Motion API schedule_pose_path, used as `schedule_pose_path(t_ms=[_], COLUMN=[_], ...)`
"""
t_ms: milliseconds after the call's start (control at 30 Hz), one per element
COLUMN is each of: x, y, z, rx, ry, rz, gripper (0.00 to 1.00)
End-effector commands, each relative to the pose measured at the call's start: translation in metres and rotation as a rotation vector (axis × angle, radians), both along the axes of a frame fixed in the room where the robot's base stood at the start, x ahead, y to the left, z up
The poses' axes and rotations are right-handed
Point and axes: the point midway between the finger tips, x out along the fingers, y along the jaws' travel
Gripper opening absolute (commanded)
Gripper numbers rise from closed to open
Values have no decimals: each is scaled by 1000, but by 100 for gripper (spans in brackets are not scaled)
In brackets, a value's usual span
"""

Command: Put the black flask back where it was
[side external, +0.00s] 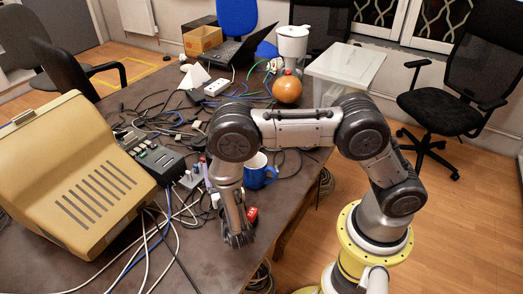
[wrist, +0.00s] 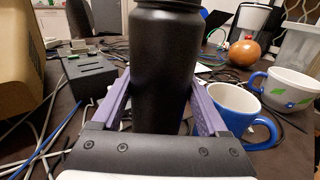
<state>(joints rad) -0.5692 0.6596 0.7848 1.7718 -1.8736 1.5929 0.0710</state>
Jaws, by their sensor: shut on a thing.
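The black flask (wrist: 163,62) stands upright between the two purple fingers of my gripper (wrist: 160,95) in the wrist view. The fingers are shut on its sides. Its top is cut off by the frame edge, and its base is hidden behind the gripper body. In the side view my gripper (side external: 238,236) points down near the front edge of the dark table (side external: 215,268). I cannot make out the flask there, nor tell whether its base touches the table.
A blue mug (wrist: 236,108) is close to the right of my gripper, with a white and green mug (wrist: 283,91) beyond. A dark box with sockets (side external: 160,162), cables and a beige monitor (side external: 75,180) crowd the left.

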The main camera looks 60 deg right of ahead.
Motion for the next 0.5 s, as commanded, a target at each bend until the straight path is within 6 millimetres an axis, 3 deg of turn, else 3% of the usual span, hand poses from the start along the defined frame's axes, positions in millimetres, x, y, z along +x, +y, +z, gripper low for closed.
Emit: schedule_pose_path(t_ms=[167, 500], x=[1, 1], y=[1, 0], z=[28, 109], rx=[2, 4], ry=[-10, -10], rz=[0, 0], gripper=[0, 0])
